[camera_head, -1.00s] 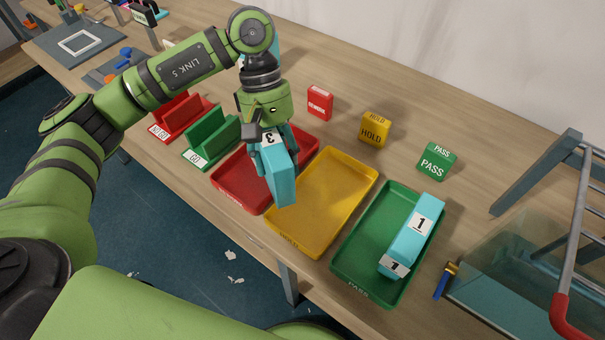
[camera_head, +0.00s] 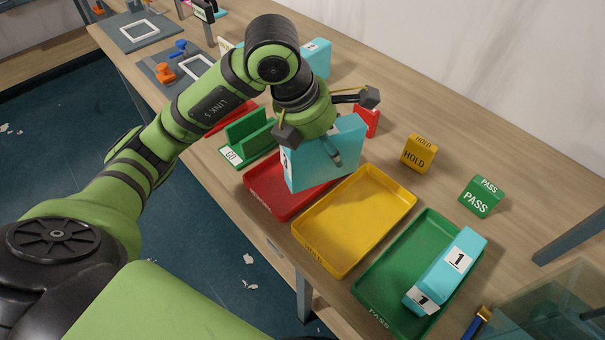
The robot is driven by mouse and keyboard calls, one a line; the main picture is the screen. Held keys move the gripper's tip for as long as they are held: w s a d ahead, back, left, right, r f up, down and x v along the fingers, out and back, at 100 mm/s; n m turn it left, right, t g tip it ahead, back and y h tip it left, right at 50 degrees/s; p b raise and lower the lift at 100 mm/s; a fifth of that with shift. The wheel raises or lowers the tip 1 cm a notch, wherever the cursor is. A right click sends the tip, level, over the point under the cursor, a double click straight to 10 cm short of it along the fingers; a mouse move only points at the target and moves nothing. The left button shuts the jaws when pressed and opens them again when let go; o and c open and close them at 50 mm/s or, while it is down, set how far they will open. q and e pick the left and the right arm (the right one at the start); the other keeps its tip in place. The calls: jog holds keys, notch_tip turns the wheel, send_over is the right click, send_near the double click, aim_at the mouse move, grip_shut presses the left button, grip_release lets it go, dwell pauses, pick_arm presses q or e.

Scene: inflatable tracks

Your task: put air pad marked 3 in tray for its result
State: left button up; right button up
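The air pad marked 3 (camera_head: 322,165) is a teal block standing on its edge in the red tray (camera_head: 262,192), under my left gripper. Its number label is partly visible on the narrow left end. My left gripper (camera_head: 328,116) is just above the pad, with its two dark fingers spread wide apart and clear of the pad's sides. The yellow HOLD tray (camera_head: 350,225) is empty. The green PASS tray (camera_head: 385,270) holds a teal pad marked 1 (camera_head: 450,268). My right gripper is out of view.
Behind the trays stand a red sign (camera_head: 367,118), partly hidden, a yellow HOLD sign (camera_head: 419,153) and a green PASS sign (camera_head: 481,196). A green GO rack (camera_head: 250,138) is left of the red tray. Another teal pad (camera_head: 317,56) stands further back.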

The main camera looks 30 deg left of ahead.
pick_arm(q)
jog(key=n, duration=0.2)
jog(key=n+y, duration=0.1)
jog(key=shift+w+a+r+t, duration=0.2)
jog(key=shift+w+r+t, duration=0.1)
jog(key=shift+r, duration=0.1)
jog(key=shift+a+n, duration=0.1)
jog(key=shift+n, duration=0.2)
jog(key=w+a+f+p, duration=0.1)
jog(key=w+a+f, duration=0.1)
jog(key=a+f, duration=0.1)
jog(key=w+a+f+p, duration=0.1)
jog(key=w+a+f, duration=0.1)
jog(key=a+f, duration=0.1)
jog(key=w+a+f+p, duration=0.1)
jog(key=w+a+f, duration=0.1)
jog(key=a+f, duration=0.2)
jog(key=shift+f, duration=0.4)
jog(key=shift+f, duration=0.1)
